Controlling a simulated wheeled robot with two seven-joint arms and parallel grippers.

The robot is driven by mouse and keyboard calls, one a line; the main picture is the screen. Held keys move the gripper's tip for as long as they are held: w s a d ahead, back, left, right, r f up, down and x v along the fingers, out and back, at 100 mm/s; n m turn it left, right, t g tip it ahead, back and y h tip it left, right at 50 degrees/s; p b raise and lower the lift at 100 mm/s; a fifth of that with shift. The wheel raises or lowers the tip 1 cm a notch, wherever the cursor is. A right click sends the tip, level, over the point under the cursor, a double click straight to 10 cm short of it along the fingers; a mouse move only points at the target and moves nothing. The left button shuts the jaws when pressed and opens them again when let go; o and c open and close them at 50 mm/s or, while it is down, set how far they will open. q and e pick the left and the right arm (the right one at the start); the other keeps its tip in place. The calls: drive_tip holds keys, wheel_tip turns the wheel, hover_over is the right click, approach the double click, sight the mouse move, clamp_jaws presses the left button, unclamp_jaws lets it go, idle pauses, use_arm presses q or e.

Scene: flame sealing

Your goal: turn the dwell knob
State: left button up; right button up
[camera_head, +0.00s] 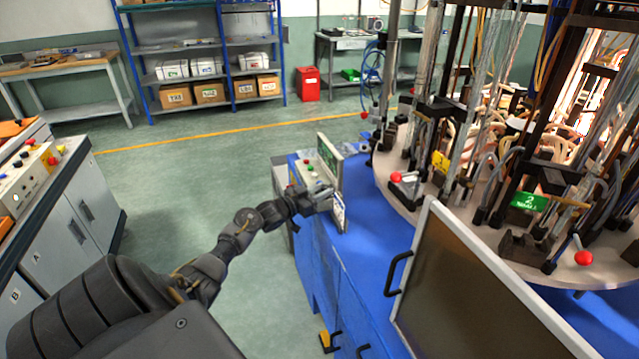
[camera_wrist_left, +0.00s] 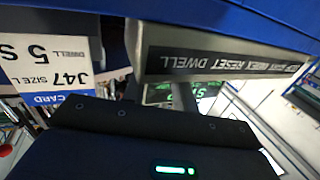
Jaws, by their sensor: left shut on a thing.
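In the left wrist view the panel's label strip (camera_wrist_left: 225,62) appears upside down, with INDEX, RESET and DWELL readable. A green-lit display (camera_wrist_left: 195,91) shows partly beyond it. The white job card (camera_wrist_left: 45,60) reads J47 and DWELL 5 S. My right gripper is out of view.
A framed dark panel (camera_head: 465,300) with a black handle rises at the near right. Open green floor (camera_head: 190,180) lies to the left, past a grey cabinet (camera_head: 90,215).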

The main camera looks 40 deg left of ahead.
use_arm(q)
drive_tip(key=n+y+p, duration=0.1)
drive_tip(key=y, duration=0.1)
drive_tip(key=n+y+p, duration=0.1)
drive_tip(key=p, duration=0.1)
drive_tip(key=shift+d+r+n+y, duration=0.2)
drive_tip(key=shift+d+n+y, duration=0.1)
drive_tip(key=shift+d+y, duration=0.1)
drive_tip(key=n+y+p, duration=0.1)
drive_tip(key=n+y, duration=0.1)
drive_tip(key=y, duration=0.1)
drive_tip(key=shift+d+f, duration=0.1)
drive_tip(key=shift+f, duration=0.05)
drive_tip(key=shift+d+f+n+g+y, duration=0.1)
drive_tip(key=shift+n+g+y, duration=0.35)
drive_tip(key=shift+y, duration=0.55)
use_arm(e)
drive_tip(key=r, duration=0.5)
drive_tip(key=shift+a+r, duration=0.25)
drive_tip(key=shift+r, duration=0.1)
use_arm(q)
drive_tip(key=shift+n, duration=0.25)
drive_tip(key=shift+w+y, duration=0.1)
drive_tip(key=shift+y, duration=0.2)
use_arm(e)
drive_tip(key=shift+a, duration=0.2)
use_arm(q)
drive_tip(key=o, duration=0.7)
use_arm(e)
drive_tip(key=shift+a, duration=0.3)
